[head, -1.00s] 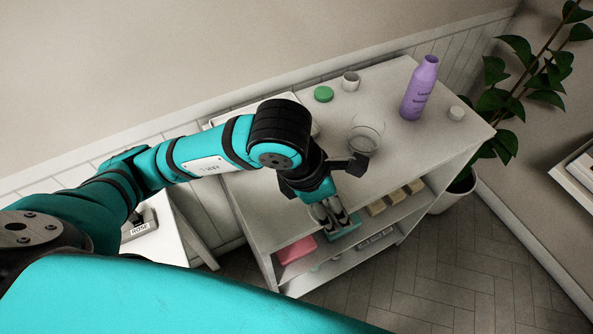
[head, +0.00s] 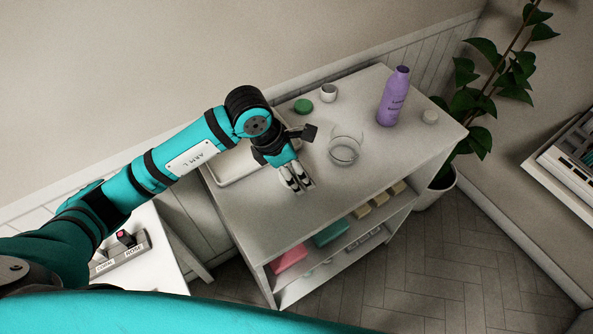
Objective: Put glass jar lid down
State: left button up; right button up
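An open glass jar (head: 345,151) stands on the top of a white shelf unit (head: 262,228). My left gripper (head: 299,187) points down over the shelf top, left of and nearer than the jar, apart from it. Its two fingers are close together. I cannot tell whether a thin or clear lid is between them, or whether the tips touch the surface. I cannot make out a glass lid anywhere. My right gripper is not in view.
A white tray (head: 226,181) lies behind my arm. The shelf top's front is clear.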

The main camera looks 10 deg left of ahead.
aim_at(292, 171)
pick_arm(q)
jog(key=shift+f+p, duration=0.85)
jog(key=shift+f, duration=1.1)
jog(key=o, duration=0.9)
jog(key=shift+o, duration=0.2)
jog(key=shift+r, duration=0.1)
jog(key=shift+r, duration=0.25)
jog(key=shift+a+r, duration=0.25)
jog(key=shift+r, duration=0.05)
jog(key=b+v, duration=0.2)
jog(key=v, duration=0.9)
jog(key=shift+d, duration=0.15)
